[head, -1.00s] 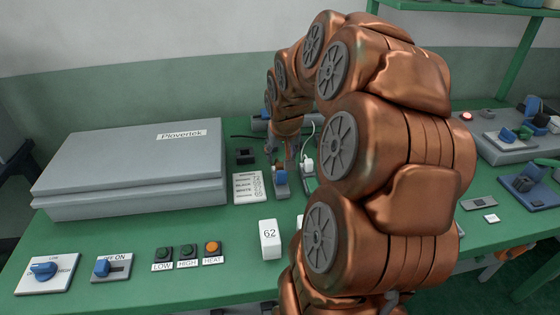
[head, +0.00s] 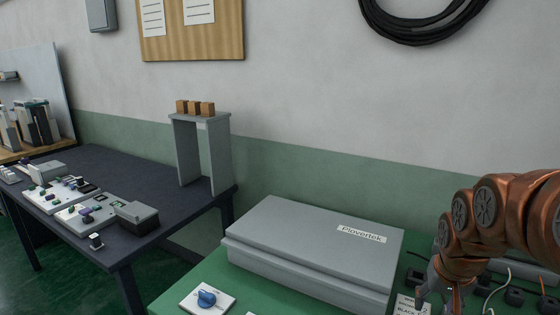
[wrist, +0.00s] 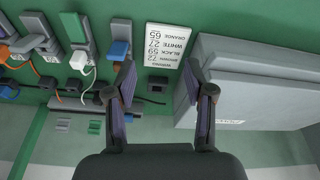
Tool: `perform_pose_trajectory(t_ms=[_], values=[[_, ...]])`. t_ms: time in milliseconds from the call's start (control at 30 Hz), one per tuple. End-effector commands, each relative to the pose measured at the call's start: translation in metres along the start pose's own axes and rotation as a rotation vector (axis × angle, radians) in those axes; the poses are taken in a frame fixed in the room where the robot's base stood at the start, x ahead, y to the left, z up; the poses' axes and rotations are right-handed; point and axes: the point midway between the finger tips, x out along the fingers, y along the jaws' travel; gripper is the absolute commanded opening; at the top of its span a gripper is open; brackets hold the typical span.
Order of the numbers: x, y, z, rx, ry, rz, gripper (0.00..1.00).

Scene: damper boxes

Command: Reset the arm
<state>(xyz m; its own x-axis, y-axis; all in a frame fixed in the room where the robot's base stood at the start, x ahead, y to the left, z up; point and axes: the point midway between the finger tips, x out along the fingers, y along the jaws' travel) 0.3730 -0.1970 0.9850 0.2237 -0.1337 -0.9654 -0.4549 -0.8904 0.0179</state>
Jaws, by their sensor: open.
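My copper-coloured arm enters the head view at the lower right. My gripper (head: 437,292) hangs at its end near the printed card (head: 411,304) on the green bench. In the wrist view my gripper (wrist: 158,93) shows two dark fingers spread wide with nothing between them. The printed card (wrist: 166,46) with colour names and numbers lies beyond the fingertips, between a blue-topped lever block (wrist: 118,50) and the grey Plovertek case (wrist: 250,75).
The grey Plovertek case (head: 310,250) stands left of my arm, with a blue-knob switch (head: 206,298) in front. A dark table (head: 150,205) at left bears a grey stand (head: 203,120) with wooden blocks (head: 195,108) and several small devices. A black cable coil (head: 430,38) hangs on the wall.

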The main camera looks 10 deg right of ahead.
Motion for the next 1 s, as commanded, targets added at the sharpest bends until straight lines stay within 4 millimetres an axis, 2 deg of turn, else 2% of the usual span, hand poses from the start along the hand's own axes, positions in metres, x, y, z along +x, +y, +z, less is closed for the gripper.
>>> perform_pose_trajectory(t_ms=[33,100,233,400,533,600,700,1000], values=[[-0.012,-0.02,0.018,-0.054,-0.034,-0.006,0.53],[-0.022,-0.042,0.045,-0.119,-0.08,-0.017,0.53],[-0.038,-0.071,0.1,-0.232,-0.176,-0.028,0.53],[-0.059,-0.09,0.171,-0.361,-0.291,-0.036,0.53],[-0.07,-0.092,0.211,-0.429,-0.359,-0.04,0.53],[-0.074,-0.092,0.226,-0.451,-0.384,-0.04,0.53],[-0.076,-0.092,0.237,-0.47,-0.402,-0.042,0.53],[-0.076,-0.092,0.241,-0.475,-0.41,-0.043,0.53]])
